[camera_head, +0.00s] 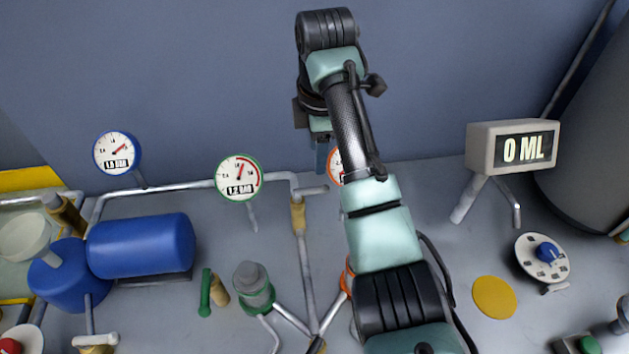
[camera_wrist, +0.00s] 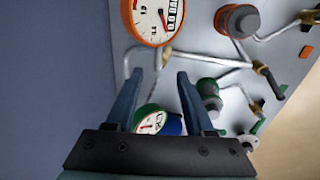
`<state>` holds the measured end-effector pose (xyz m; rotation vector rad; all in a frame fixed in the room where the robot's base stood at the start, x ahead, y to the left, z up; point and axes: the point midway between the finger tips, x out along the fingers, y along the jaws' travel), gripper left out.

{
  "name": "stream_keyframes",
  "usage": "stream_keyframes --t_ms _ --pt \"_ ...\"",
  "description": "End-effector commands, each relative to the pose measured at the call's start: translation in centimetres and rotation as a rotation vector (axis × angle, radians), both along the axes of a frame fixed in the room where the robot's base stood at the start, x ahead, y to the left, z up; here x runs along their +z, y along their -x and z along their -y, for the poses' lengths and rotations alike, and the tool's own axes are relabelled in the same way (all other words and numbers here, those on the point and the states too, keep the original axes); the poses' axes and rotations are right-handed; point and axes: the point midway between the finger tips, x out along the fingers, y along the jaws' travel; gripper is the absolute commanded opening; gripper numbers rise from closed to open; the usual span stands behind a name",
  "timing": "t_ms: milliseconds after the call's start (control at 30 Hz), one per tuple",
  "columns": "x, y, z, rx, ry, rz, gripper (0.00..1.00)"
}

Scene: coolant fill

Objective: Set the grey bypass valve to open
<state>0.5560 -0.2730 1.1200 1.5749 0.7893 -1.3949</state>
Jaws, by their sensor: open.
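A short grey lever (camera_head: 314,190) lies roughly level, pointing right, at the top of a tan valve body (camera_head: 297,215) on the middle pipe. I take this to be the grey bypass valve, but no label shows. A tan fitting on a pipe (camera_wrist: 168,56) shows beyond my fingers in the wrist view; I cannot tell the lever's angle there. My gripper (camera_head: 321,155) is raised near the back wall, above and right of the lever. In the wrist view my gripper (camera_wrist: 160,73) is open, with nothing between its two fingers.
A green-rimmed gauge (camera_head: 238,178) stands left of the lever. An orange-rimmed gauge (camera_head: 335,163) is partly hidden behind my arm. A green lever (camera_head: 205,292) and green-based grey pump (camera_head: 252,285) are nearer. A blue tank (camera_head: 140,246) lies left; a display (camera_head: 512,147) reads 0 ML.

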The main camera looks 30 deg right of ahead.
Motion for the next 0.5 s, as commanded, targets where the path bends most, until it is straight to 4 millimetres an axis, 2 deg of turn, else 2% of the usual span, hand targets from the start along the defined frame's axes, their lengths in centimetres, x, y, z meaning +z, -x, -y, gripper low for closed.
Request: stream_keyframes --t_ms 500 --pt "-9.7 -1.7 0.7 -0.002 0.000 0.000 0.53"
